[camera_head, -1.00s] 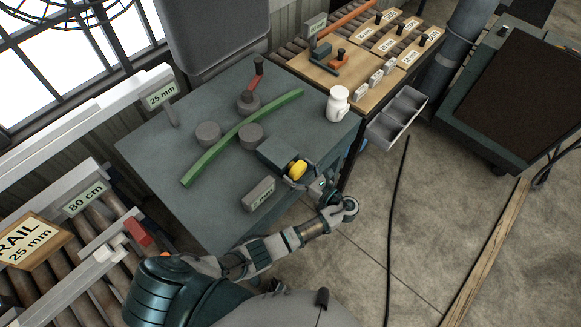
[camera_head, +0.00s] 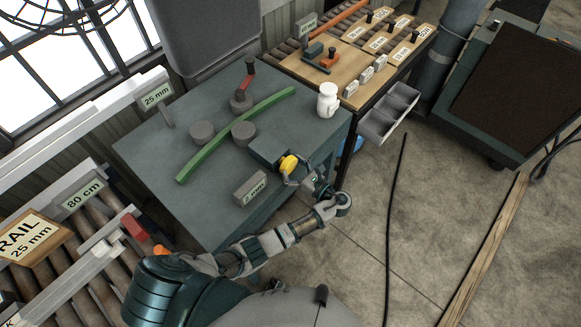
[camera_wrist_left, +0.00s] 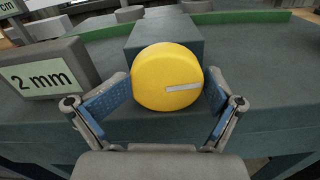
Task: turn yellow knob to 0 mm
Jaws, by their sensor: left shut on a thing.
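The yellow knob (camera_head: 288,163) sits on the front face of a dark grey-green block (camera_head: 266,150) at the bench's near edge. In the left wrist view the knob (camera_wrist_left: 167,77) is a round yellow disc with a pale line running from near its middle to the right, tilted slightly up. My left gripper (camera_wrist_left: 168,90) is shut on the knob, with one blue-padded finger at each side. In the head view my left gripper (camera_head: 295,177) reaches the knob from below right. A grey sign block (camera_wrist_left: 45,80) left of the knob reads "2 mm". My right gripper is out of view.
A grey bin (camera_head: 388,115) hangs off the wooden table at right. Floor is open right of my left arm.

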